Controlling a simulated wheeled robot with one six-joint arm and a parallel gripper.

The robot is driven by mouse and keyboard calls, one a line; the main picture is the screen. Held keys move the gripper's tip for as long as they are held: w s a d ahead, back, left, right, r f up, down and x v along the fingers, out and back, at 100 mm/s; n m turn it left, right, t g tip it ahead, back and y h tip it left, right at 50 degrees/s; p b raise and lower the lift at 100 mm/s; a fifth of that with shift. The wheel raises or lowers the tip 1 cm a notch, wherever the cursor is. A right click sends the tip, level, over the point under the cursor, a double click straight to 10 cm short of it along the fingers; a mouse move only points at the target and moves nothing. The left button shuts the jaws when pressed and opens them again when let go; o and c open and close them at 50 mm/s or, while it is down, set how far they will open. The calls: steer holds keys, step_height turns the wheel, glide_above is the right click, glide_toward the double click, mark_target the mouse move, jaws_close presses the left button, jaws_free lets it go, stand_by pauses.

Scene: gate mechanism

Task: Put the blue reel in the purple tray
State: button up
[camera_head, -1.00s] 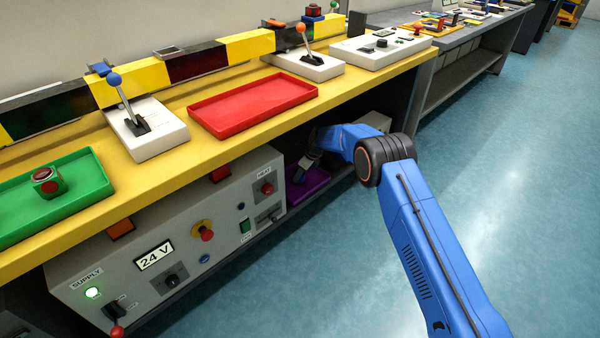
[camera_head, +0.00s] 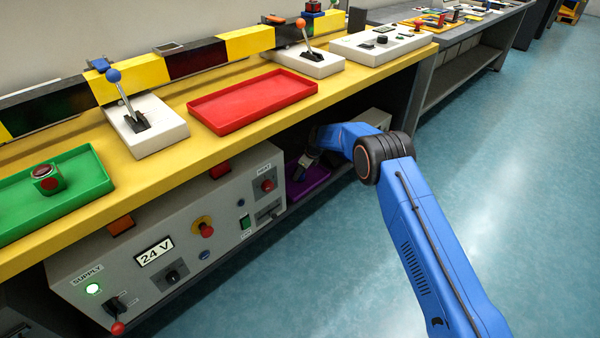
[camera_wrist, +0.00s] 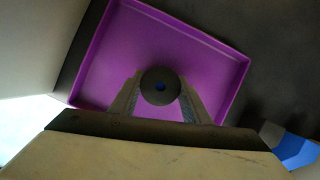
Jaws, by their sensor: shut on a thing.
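The purple tray (camera_head: 312,183) sits on the shelf under the yellow bench, partly hidden by my arm in the head view. In the wrist view the tray (camera_wrist: 100,62) fills much of the picture, its rim showing on several sides. I cannot tell whether the reel touches the tray floor. In the head view my gripper (camera_head: 301,170) reaches under the bench top, and the reel cannot be made out.
The grey supply cabinet (camera_head: 150,280) stands on the shelf left of the tray. The yellow bench top (camera_head: 165,175) overhangs my arm, with a red tray (camera_head: 252,105) on it. A light box (camera_head: 375,118) stands behind my arm. The floor at right is clear.

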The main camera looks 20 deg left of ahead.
steer(key=o, duration=1.5)
steer(key=v, duration=1.2)
steer(key=shift+s+f, duration=0.1)
